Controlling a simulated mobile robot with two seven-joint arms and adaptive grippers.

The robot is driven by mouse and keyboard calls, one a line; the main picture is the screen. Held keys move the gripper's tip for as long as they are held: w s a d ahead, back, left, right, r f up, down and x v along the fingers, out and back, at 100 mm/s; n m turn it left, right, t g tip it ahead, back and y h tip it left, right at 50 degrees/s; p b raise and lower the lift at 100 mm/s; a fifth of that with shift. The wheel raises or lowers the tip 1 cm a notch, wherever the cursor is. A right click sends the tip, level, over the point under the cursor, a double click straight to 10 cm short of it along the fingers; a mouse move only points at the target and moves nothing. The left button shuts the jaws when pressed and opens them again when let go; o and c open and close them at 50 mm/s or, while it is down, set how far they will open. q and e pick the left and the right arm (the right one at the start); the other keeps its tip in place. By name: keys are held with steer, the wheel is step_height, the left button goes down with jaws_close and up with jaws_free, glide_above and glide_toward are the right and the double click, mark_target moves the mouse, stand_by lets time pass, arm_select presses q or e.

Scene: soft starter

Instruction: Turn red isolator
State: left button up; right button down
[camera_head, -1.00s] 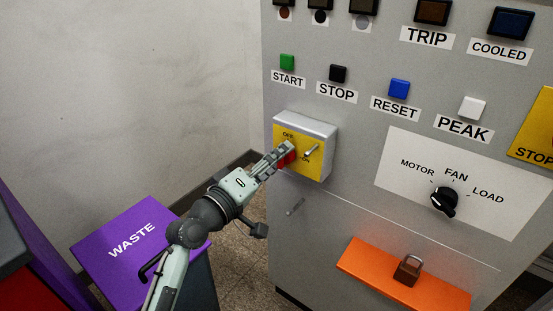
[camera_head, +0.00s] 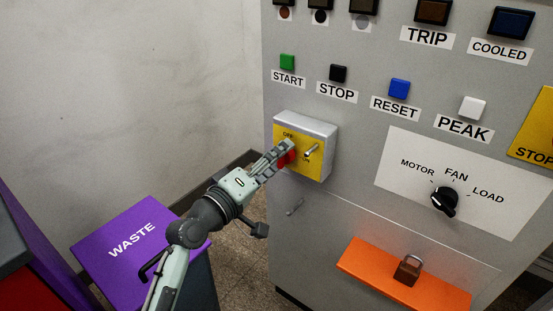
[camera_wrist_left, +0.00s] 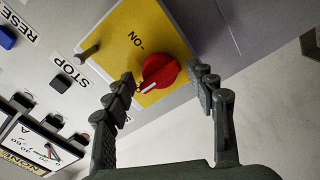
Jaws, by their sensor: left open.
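The red isolator knob (camera_head: 287,158) sits on a yellow plate (camera_head: 318,163) on the front of a grey box. OFF is printed above it and ON to its right in the head view. In the left wrist view the round red knob (camera_wrist_left: 160,72) has a white pointer mark towards the lower left, and ON reads clearly. My left gripper (camera_head: 284,150) is at the knob and partly hides it. In the wrist view its fingers are open, one on each side of the knob; whether they touch it I cannot tell. My right gripper is not in view.
A small metal toggle or key (camera_head: 311,150) stands on the plate beside the knob. START, STOP, RESET and PEAK buttons are above. A purple WASTE bin (camera_head: 120,240) stands lower left.

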arm_select(q)
steer(key=v, duration=1.2)
